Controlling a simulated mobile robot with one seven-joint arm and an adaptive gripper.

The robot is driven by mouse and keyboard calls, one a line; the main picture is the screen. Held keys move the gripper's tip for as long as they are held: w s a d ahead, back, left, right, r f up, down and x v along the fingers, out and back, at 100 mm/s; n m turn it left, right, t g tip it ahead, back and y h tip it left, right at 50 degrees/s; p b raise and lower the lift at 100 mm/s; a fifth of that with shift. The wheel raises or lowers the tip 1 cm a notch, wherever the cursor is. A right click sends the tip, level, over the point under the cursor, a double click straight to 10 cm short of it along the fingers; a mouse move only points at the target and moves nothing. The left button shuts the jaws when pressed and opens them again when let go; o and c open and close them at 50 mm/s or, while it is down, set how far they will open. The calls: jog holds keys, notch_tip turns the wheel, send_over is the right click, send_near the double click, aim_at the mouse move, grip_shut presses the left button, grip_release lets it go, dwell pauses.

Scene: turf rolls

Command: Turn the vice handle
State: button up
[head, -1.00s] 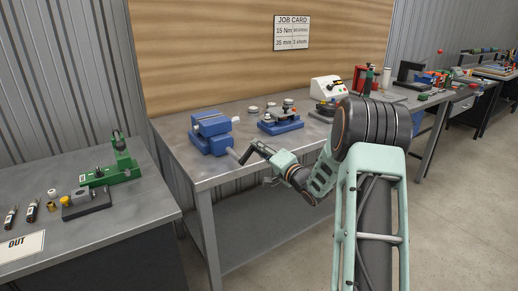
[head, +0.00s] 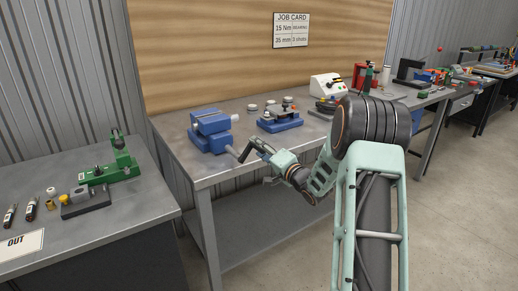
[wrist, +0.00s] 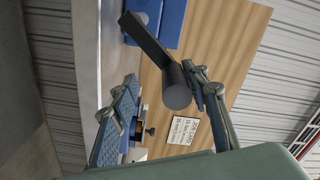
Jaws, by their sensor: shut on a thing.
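The blue vice (head: 211,131) stands at the front left corner of the grey workbench. Its grey handle (head: 243,153) sticks out on the vice's right side, toward my gripper (head: 262,149). In the wrist view the handle (wrist: 175,92) is a dark flat bar with a round grip at its end. The round grip lies between the two fingers of my gripper (wrist: 160,78), close against the right finger. My gripper is shut on the handle. Part of the blue vice (wrist: 160,22) shows at the top of the wrist view, behind the bar.
A blue fixture (head: 280,123) with small parts stands on the workbench (head: 215,172) right of the vice. A white box (head: 327,86) and a red item (head: 361,76) are farther right. A lower bench (head: 130,205) at the left holds a green press (head: 122,165).

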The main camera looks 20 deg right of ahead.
jog(key=shift+s+d+f, duration=0.15)
jog(key=shift+d+f, duration=0.2)
jog(key=p+v, duration=0.1)
jog(key=v, duration=1.1)
jog(key=shift+a+r, duration=0.2)
jog(key=shift+r, duration=0.15)
jog(key=shift+p, duration=0.3)
dwell(0.3)
jog(key=v, duration=1.2)
jog(key=shift+c, duration=0.7)
